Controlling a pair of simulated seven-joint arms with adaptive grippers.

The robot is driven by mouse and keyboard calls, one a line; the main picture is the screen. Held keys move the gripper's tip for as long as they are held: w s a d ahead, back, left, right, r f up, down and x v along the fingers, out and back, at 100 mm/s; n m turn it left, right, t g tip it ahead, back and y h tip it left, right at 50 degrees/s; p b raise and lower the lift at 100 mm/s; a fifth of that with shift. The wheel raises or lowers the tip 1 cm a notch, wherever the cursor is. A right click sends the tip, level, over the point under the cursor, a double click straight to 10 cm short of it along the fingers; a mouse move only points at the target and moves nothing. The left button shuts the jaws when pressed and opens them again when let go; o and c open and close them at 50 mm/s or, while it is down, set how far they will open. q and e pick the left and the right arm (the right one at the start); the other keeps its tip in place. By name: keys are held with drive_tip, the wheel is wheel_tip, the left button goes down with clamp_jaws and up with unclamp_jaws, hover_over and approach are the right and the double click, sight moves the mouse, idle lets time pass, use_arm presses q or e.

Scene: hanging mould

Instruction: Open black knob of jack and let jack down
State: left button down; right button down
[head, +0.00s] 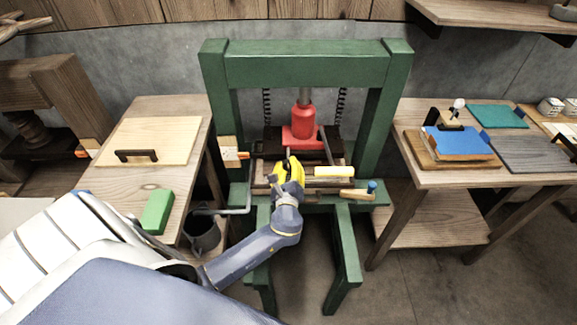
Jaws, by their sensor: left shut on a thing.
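The red jack (304,122) stands upright in the middle of the green press frame (305,68), with its grey ram reaching up to the crossbeam. My left gripper (290,164), with yellow fingers, is at the front left foot of the jack. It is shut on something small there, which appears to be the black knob. The knob itself is hidden behind the fingers. My right gripper is not in view.
A bent grey bar (250,185) stands left of my gripper. A cream-coloured block (334,172) and a wooden-handled tool (357,194) lie to its right. Side tables hold a green block (157,211) on the left and a blue book (459,143) on the right.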

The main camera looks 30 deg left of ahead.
use_arm(q)
drive_tip(key=n, duration=0.9)
drive_tip(key=shift+d+f+y, duration=0.1)
drive_tip(key=shift+y, duration=0.2)
drive_tip(key=n, duration=0.4)
drive_tip(key=shift+f+n, duration=0.15)
drive_tip(key=shift+n, duration=2.05)
